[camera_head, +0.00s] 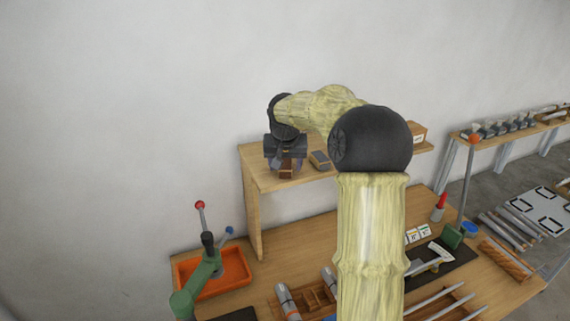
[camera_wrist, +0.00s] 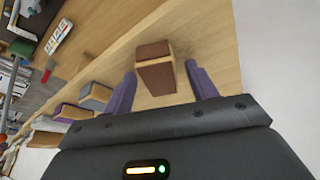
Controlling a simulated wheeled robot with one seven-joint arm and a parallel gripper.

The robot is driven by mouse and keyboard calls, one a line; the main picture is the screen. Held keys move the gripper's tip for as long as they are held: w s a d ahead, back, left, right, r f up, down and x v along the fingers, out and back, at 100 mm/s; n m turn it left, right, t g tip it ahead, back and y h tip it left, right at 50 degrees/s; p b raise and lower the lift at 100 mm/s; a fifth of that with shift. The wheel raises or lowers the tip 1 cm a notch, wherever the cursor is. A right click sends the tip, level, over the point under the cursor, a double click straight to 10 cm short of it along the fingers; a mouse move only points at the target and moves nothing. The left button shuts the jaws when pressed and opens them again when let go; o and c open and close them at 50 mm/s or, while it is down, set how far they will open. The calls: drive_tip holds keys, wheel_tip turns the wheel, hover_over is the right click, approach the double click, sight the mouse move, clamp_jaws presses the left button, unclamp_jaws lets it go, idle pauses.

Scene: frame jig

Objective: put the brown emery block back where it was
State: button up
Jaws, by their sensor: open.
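The brown emery block (camera_wrist: 153,52), brown on top and one face with a pale wood-coloured body, stands on the wooden shelf (camera_wrist: 205,35). In the head view the block (camera_head: 286,171) shows just under my gripper (camera_head: 285,163), near the shelf's left end. In the wrist view my gripper (camera_wrist: 160,72) is open, with its two purple fingers on either side of the block's near end. A gap shows between the block and each finger.
A grey-topped block (camera_head: 319,160) sits to the right on the shelf; in the wrist view it (camera_wrist: 95,96) is left of my fingers, with a purple-sided block (camera_wrist: 72,113) past it. The bench below holds an orange tray (camera_head: 232,270) and a green press (camera_head: 203,278).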

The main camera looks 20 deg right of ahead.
drive_tip(key=b+v, duration=0.2)
drive_tip(key=v, duration=1)
drive_tip(key=shift+s+f, duration=0.1)
drive_tip(key=shift+f, duration=0.05)
drive_tip(key=s+a+f+n+y, duration=0.1)
drive_tip(key=s+a+f, duration=0.4)
drive_tip(key=s+f, duration=0.7)
drive_tip(key=s+a+f+n+g, duration=0.1)
drive_tip(key=s+a+f+n, duration=0.2)
drive_tip(key=s+f, duration=0.9)
drive_tip(key=a+f, duration=0.1)
drive_tip(key=a, duration=0.2)
drive_tip(key=shift+s+n+y, duration=0.15)
drive_tip(key=shift+n+y, duration=0.15)
drive_tip(key=shift+y, duration=0.1)
drive_tip(key=shift+f+b, duration=0.1)
drive_tip(key=shift+b, duration=0.2)
